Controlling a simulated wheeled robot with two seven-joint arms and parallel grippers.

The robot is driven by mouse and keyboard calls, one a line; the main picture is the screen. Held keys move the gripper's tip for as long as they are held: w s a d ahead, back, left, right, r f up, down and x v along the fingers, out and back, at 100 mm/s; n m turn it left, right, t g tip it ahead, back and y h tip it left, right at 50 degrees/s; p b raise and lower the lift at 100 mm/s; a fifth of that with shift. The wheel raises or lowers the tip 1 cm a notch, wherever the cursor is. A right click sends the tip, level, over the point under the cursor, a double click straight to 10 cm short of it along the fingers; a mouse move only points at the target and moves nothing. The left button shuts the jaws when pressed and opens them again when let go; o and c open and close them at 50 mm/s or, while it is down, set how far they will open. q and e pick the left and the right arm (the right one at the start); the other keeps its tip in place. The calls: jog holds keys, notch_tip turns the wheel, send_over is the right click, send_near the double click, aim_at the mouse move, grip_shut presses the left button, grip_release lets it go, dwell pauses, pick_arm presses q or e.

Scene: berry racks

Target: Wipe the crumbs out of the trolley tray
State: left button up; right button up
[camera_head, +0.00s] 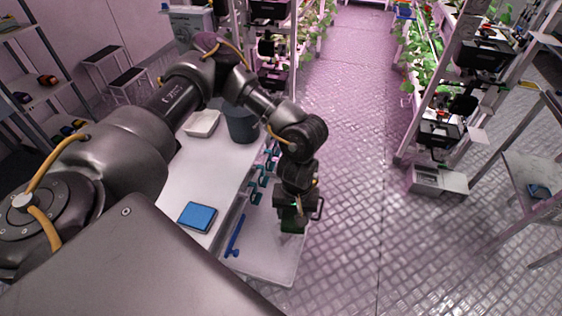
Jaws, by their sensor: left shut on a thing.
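The trolley tray (262,267) is pale, with a low rim, and lies along the right side of the white worktop. My left gripper (293,221) points down over the tray's right part and is shut on a dark green thing (292,227), mostly hidden by the fingers. It is low over the tray floor; I cannot tell whether it touches. A blue tool (235,238) lies in the tray's left part. Several teal clip-like pieces (257,190) sit farther back along the tray. I cannot make out crumbs at this size. My right gripper is not in view.
A blue square pad (198,217) lies on the white worktop (195,180). A white container (201,123) and a dark grey bucket (241,126) stand behind it. Plant racks (430,75) line the aisle. The metal floor (365,200) right of the tray is clear.

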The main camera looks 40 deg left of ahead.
pick_arm(q)
jog(key=shift+w+d+f, duration=0.1)
jog(key=shift+w, duration=0.05)
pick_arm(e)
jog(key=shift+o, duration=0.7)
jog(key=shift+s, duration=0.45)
pick_arm(q)
jog(key=w+d+f+n+b, duration=0.25)
jog(key=w+f+n, duration=0.35)
jog(key=f+n, duration=0.35)
jog(key=s+a+f+n+b, duration=0.2)
jog(key=s+a+f+n, duration=0.1)
jog(key=a+f+n, duration=0.8)
jog(key=a+n, duration=0.1)
jog(key=a, duration=0.2)
jog(key=shift+a+f+n, duration=0.3)
jog(key=shift+f+n, duration=0.05)
jog(key=shift+f, duration=0.05)
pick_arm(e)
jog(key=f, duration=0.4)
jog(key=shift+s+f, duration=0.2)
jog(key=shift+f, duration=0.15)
pick_arm(q)
jog(key=shift+f, duration=0.1)
jog(key=shift+f+b, duration=2.55)
jog(key=shift+f, duration=0.35)
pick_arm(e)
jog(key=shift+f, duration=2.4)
